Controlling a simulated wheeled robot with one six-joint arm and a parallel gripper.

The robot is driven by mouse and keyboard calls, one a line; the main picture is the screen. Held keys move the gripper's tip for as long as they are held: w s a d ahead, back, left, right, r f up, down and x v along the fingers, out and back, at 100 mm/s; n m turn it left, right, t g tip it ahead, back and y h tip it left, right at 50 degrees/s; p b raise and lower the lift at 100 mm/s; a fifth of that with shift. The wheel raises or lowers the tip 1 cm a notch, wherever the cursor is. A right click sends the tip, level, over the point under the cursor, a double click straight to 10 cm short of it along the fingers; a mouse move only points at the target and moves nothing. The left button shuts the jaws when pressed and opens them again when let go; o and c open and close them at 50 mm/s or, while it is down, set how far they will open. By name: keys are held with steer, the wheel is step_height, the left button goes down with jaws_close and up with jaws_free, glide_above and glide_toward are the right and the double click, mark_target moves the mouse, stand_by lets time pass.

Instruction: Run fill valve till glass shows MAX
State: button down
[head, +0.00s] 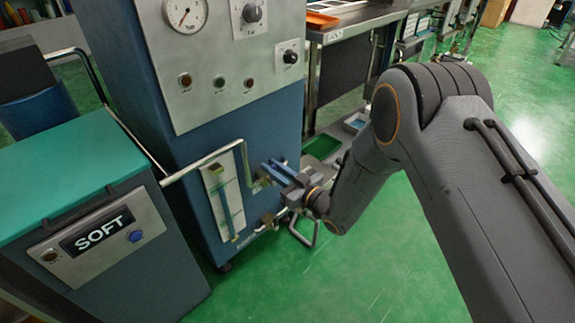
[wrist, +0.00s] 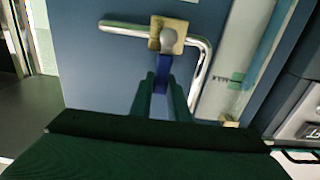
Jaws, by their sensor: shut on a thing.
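The fill valve has a brass body (wrist: 170,36) on a chrome pipe, with a blue lever (wrist: 162,76) pointing towards me in the wrist view. My gripper (wrist: 164,84) is shut on this lever, one finger on each side. In the head view my gripper (head: 272,173) reaches the cabinet front just right of the sight glass (head: 226,200), covering much of the valve. The sight glass is an upright tube on a pale plate, and it also shows partly in the wrist view (wrist: 266,48). A green mark (wrist: 235,79) sits beside it there.
The blue cabinet (head: 140,105) carries a gauge (head: 185,13) and several knobs. A bent pipe (head: 205,160) runs left to a teal-topped unit (head: 75,180) labelled SOFT. A bench (head: 350,30) stands behind. Green floor (head: 370,270) is open at the front right.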

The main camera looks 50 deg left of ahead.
steer(key=shift+f, duration=0.1)
steer(key=c, duration=1.7)
jaws_free()
steer(key=shift+d, duration=0.1)
steer(key=d, duration=0.7)
steer(key=shift+w+d+p, duration=0.3)
steer(key=shift+d+p, duration=0.05)
steer(key=shift+p, duration=0.05)
